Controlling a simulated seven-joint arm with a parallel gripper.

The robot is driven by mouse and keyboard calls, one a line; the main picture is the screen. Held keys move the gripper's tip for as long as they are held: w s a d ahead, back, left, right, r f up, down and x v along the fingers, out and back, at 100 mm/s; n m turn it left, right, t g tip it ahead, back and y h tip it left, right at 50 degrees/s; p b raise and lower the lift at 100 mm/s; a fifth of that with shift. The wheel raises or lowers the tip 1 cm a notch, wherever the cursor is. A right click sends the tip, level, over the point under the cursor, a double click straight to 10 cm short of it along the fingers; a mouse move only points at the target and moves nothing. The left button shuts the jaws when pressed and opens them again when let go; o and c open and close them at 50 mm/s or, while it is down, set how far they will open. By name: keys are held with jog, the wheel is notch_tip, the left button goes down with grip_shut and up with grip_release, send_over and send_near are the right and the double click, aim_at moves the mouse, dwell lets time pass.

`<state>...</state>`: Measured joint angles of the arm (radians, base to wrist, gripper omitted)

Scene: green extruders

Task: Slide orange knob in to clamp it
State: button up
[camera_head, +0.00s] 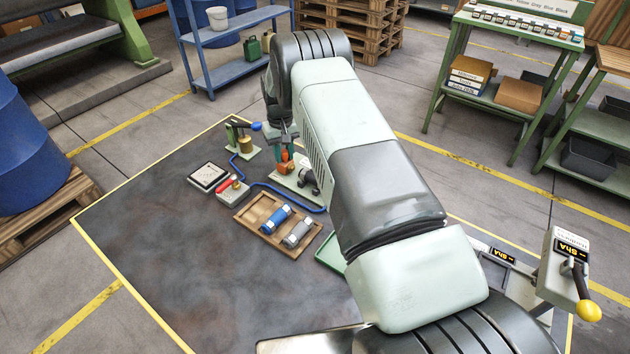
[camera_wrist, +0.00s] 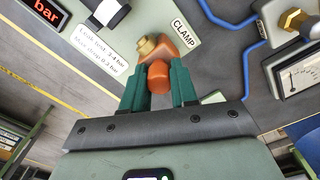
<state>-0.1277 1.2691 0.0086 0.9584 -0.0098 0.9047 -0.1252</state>
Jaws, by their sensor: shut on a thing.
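The orange knob (camera_wrist: 159,80) sits between the two green fingers of my gripper (camera_wrist: 157,70) in the wrist view. The fingers are shut on it from both sides. Just beyond it is an orange clamp body (camera_wrist: 178,40) with a brass fitting (camera_wrist: 147,45), beside a white CLAMP label (camera_wrist: 186,32). In the head view my gripper (camera_head: 285,138) is small and partly hidden by my arm, over the fixture with an orange part (camera_head: 284,156). I cannot tell how far in the knob is.
A blue hose (camera_head: 262,185) runs along the fixture. A wooden tray (camera_head: 270,228) holds a blue cylinder (camera_head: 276,219) and a grey cylinder (camera_head: 297,234). A gauge box (camera_wrist: 298,76) is at right in the wrist view. The mat's left front (camera_head: 210,270) is clear.

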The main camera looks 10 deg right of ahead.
aim_at(293, 175)
jog(key=shift+s+d+f, duration=0.2)
jog(key=shift+s+f, duration=0.2)
jog(key=shift+s+d, duration=0.85)
jog(key=o, duration=0.6)
jog(key=shift+c, duration=0.2)
jog(key=shift+o, duration=1)
jog(key=shift+r, duration=0.45)
notch_tip(293, 175, up, 8)
jog(key=shift+w, duration=0.15)
